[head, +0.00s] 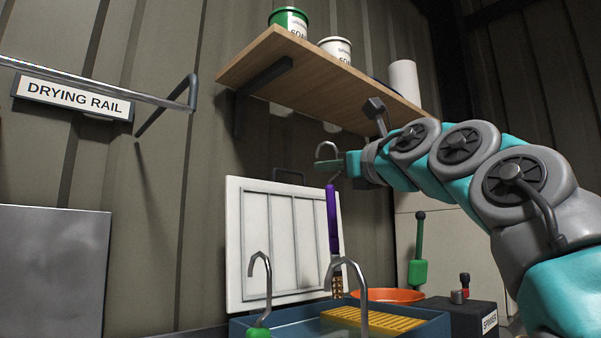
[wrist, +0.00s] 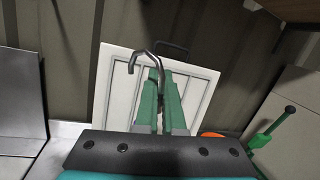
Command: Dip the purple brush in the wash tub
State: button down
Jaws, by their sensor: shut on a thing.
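The purple brush (head: 333,220) hangs upright and bristles-down from my gripper (head: 337,165), which is shut on its top end. Its metal hook sticks up above the fingers and also shows in the wrist view (wrist: 147,62), between the green fingers of my gripper (wrist: 160,90). The brush's bristle end appears just above the back rim of a blue tub (head: 425,329), which looks like the wash tub. A yellow ribbed piece lies in the tub. Whether the brush is directly over the tub or behind it, I cannot tell. The purple part is hidden in the wrist view.
Two hooked handles (head: 262,285) rise at the tub's front, one on a green piece. A white ribbed panel (head: 265,250) stands behind. A shelf (head: 310,72) overhangs; a drying rail (head: 90,80) is left.

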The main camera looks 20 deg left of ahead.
aim_at(332, 246)
jog(key=shift+a+f, duration=0.1)
jog(key=shift+a, duration=0.1)
notch_tip(332, 246, down, 14)
jog(key=b, duration=1.4)
jog(key=shift+d+f, duration=0.1)
dwell(1.4)
